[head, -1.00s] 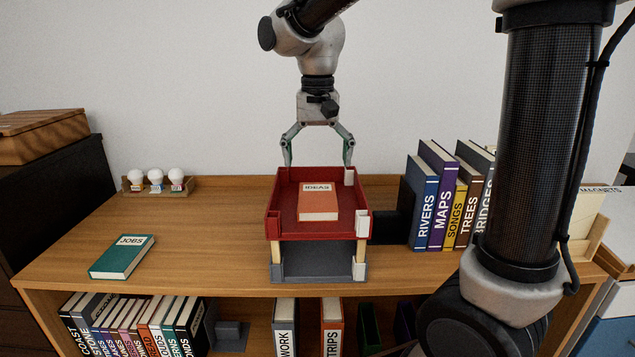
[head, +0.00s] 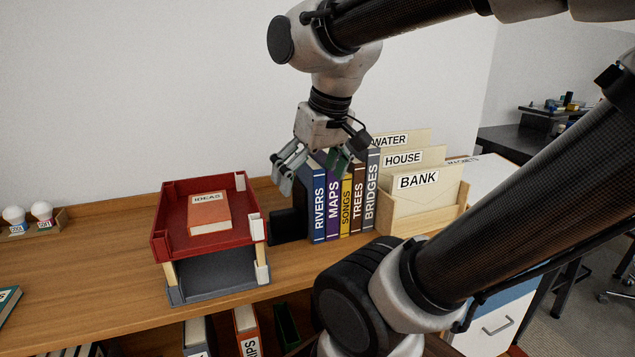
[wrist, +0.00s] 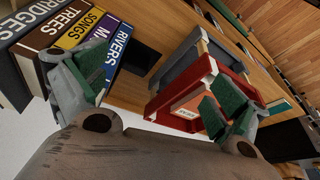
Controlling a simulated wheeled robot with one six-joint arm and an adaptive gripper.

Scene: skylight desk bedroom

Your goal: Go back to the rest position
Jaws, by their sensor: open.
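My gripper (head: 312,172) is open and empty in the head view, in the air in front of the wall, close to the tops of the upright books. In the wrist view its two green-padded fingers (wrist: 160,92) are spread apart with nothing between them. The red tray (head: 246,234) stands to the left of the gripper, on top of a grey tray (head: 220,285). The orange IDEAS book (head: 208,215) lies flat in the red tray, and it also shows in the wrist view (wrist: 187,104).
A row of upright books, including MAPS (head: 334,200), stands behind my arm. A wooden file holder (head: 455,205) with labelled folders is to their right. Bulbs in a small rack (head: 50,222) sit at the far left. The desk (head: 120,250) left of the trays is mostly clear.

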